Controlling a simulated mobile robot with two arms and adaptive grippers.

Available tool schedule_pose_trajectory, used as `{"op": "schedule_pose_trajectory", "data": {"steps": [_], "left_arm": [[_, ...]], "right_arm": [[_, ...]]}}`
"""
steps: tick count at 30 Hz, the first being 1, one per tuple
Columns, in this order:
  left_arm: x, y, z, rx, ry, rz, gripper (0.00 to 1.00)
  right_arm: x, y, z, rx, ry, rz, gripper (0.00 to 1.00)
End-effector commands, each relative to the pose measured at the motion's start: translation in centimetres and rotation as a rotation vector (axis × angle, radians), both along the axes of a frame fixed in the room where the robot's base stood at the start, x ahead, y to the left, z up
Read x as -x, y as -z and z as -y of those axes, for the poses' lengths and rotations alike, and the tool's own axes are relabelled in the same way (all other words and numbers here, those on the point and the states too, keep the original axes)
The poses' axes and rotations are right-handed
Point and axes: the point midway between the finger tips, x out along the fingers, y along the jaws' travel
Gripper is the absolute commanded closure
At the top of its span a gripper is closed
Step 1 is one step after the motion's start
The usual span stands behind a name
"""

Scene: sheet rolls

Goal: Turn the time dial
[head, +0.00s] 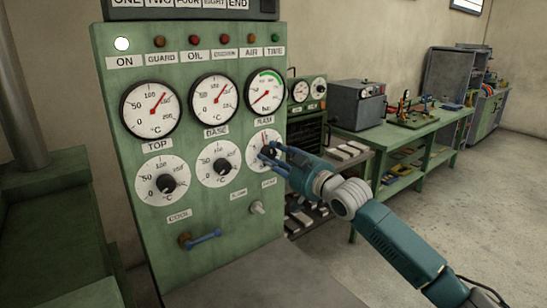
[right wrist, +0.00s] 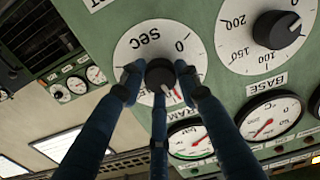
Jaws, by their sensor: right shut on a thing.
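The time dial (head: 256,139) is a white round face at the lower right of the green control panel, right of two °C dials. In the right wrist view its face (right wrist: 136,45) reads "Sec" upside down, with a black knob (right wrist: 158,72) at its centre and a red mark at the knob's edge. My right gripper (head: 266,151) reaches it from the right and covers part of the face. Its blue fingers (right wrist: 160,80) are closed around the black knob. My left gripper is not in view.
The green panel (head: 110,160) also carries gauges, lamps, two °C dials (head: 221,165), a small switch (head: 257,208) and a blue-handled lever (head: 205,237). A green workbench (head: 400,135) stands at the right. The floor (head: 480,210) on the right is clear.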

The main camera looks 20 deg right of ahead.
Motion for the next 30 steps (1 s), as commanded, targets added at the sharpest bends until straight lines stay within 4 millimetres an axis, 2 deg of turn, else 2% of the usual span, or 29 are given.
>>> {"op": "schedule_pose_trajectory", "data": {"steps": [6, 13, 14, 16, 17, 26, 30], "left_arm": [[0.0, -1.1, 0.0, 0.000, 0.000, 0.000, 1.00], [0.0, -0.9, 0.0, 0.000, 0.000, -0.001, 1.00], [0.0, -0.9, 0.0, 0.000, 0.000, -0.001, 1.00], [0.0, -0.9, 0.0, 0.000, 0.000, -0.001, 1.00], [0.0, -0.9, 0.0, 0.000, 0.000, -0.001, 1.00], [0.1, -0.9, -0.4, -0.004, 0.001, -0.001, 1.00], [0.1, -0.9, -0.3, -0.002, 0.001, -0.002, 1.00]], "right_arm": [[0.0, 0.2, -0.1, -0.103, -0.001, -0.048, 0.94], [0.0, 0.6, -0.1, -0.121, -0.001, -0.057, 0.94], [0.0, 0.7, -0.1, -0.121, -0.001, -0.057, 0.66], [0.0, 0.7, -0.1, -0.121, -0.001, -0.057, 0.52], [0.0, 0.6, -0.1, -0.121, -0.001, -0.056, 0.49], [0.1, 0.4, 0.0, -0.121, -0.001, -0.050, 0.49], [1.4, 0.4, 0.5, -0.120, 0.000, -0.050, 0.49]]}}
